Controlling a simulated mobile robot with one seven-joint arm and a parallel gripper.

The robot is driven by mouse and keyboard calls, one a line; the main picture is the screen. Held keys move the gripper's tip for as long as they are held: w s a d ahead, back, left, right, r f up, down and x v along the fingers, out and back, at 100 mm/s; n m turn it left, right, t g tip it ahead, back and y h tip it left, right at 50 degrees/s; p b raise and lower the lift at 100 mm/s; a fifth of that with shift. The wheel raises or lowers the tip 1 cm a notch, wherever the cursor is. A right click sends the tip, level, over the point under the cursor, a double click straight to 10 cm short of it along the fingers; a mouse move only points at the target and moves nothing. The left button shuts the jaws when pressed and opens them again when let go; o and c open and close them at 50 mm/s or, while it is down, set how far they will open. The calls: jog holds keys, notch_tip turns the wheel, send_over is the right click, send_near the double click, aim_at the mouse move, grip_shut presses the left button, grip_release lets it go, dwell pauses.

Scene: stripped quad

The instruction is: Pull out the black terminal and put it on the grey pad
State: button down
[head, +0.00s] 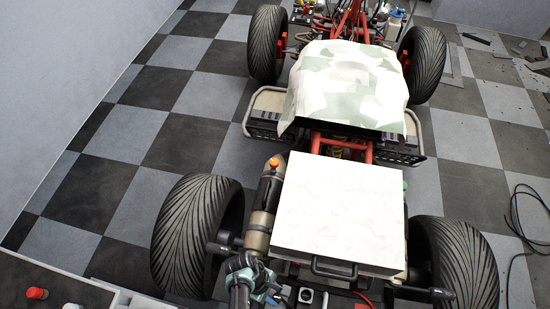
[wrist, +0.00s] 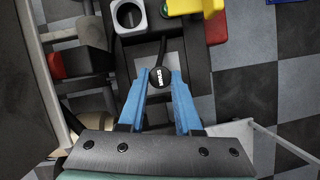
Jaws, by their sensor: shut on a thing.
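In the wrist view, the black terminal (wrist: 159,77), a round black end with pale lettering, sits between the blue fingertips of my gripper (wrist: 159,84). The fingers are closed on it. A dark cable runs up from it beside a light grey block with a round hole (wrist: 129,16). The cable's far end is unclear. In the head view my teal wrist (head: 246,272) is at the lower middle, left of the same grey block (head: 306,296); the terminal cannot be made out there. I cannot identify the grey pad with certainty in either view.
A white slab (head: 338,212) covers the vehicle's near end, between two large tyres (head: 198,235) (head: 458,262). A red cable shows near the bottom edge.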

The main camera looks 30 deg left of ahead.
jog(key=shift+f+b, duration=0.5)
jog(key=shift+b, duration=0.05)
jog(key=c, duration=0.5)
grip_release()
jog(key=p+v, duration=0.3)
jog(key=v, duration=1)
jog(key=shift+p, duration=0.3)
jog(key=shift+f, duration=0.1)
